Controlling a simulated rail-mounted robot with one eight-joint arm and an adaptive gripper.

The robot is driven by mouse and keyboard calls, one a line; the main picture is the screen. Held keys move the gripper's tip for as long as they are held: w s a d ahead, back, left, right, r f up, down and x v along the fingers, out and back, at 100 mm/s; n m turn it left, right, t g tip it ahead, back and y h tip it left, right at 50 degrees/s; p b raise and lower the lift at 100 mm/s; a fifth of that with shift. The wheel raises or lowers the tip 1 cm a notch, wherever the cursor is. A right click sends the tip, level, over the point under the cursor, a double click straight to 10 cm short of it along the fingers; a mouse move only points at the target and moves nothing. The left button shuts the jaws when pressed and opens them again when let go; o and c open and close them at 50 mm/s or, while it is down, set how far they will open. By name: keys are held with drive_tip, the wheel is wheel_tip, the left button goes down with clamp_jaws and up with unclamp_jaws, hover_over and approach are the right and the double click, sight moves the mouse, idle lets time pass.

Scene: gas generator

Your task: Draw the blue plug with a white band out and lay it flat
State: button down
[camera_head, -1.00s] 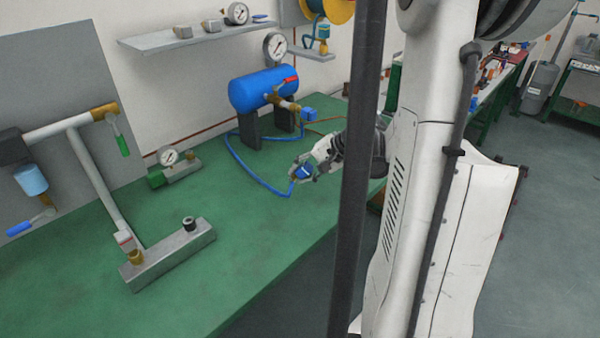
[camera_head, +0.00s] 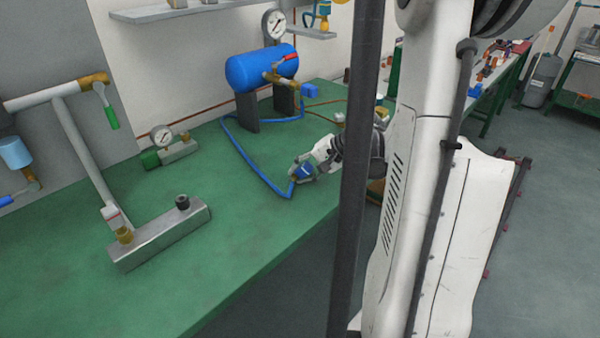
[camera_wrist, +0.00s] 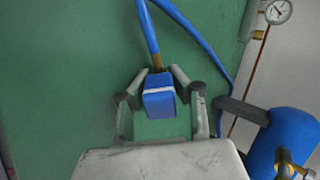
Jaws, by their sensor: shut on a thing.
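The blue plug with a white band (camera_wrist: 159,101) is between the two fingers of my gripper (camera_wrist: 157,88) in the wrist view. A brass end and a blue hose (camera_wrist: 149,32) lead away from it. In the head view my gripper (camera_head: 299,171) is shut on the blue plug (camera_head: 303,172) low over the green bench, apart from the blue tank (camera_head: 261,68). I cannot tell whether the plug touches the bench. The hose (camera_head: 253,166) runs from the plug back toward the tank's stand.
A metal block with a black knob (camera_head: 160,236) lies at the left. A small gauge on a green fitting (camera_head: 162,138) stands behind it.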

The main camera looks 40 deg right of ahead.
drive_tip(key=c, duration=1.5)
unclamp_jaws()
drive_tip(key=v, duration=1.2)
drive_tip(key=shift+a, duration=0.1)
